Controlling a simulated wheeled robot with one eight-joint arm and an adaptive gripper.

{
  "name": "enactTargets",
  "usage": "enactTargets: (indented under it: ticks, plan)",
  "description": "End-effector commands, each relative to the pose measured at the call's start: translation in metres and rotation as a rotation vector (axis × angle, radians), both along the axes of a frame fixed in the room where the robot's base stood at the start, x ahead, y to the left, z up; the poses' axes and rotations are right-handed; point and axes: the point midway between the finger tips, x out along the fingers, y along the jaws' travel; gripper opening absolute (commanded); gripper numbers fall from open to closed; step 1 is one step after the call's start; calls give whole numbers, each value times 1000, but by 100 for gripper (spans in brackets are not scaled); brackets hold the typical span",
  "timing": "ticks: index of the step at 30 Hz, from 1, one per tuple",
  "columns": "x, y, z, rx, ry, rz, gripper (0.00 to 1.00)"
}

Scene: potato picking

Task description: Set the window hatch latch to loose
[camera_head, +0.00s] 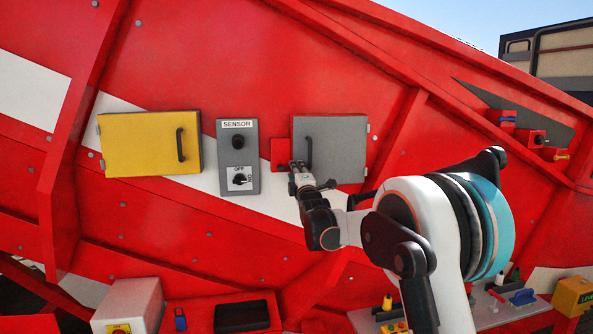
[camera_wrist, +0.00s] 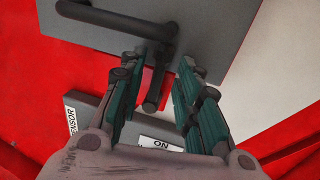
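The grey hatch (camera_head: 343,150) has a dark bar handle (camera_head: 309,153) near its left edge. The hatch (camera_wrist: 215,30) and handle (camera_wrist: 105,15) also show at the top of the wrist view. A red plate (camera_head: 281,151) sits beside the hatch's left edge; no latch is clear there in the head view. My gripper (camera_head: 298,166) is at the hatch's lower left. In the wrist view its fingers (camera_wrist: 155,92) are apart, with a dark peg (camera_wrist: 153,95) between them, nearer the left finger. The peg may be the latch; its setting cannot be read.
A grey sensor box (camera_head: 238,157) with a knob and an ON/OFF switch stands left of my gripper. A yellow hatch (camera_head: 150,143) with its own handle is farther left. A slanted red beam (camera_head: 397,137) rises right of the grey hatch.

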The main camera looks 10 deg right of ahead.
Motion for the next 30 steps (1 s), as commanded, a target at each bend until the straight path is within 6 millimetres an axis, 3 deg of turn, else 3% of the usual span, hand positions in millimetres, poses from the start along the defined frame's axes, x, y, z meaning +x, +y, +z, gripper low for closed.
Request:
enactTargets:
  ticks: [10,15,30]
  plan:
    - [3,0,0,0,0,0,31]
    - [3,0,0,0,0,0,0]
    - [3,0,3,-91,1,-1,0]
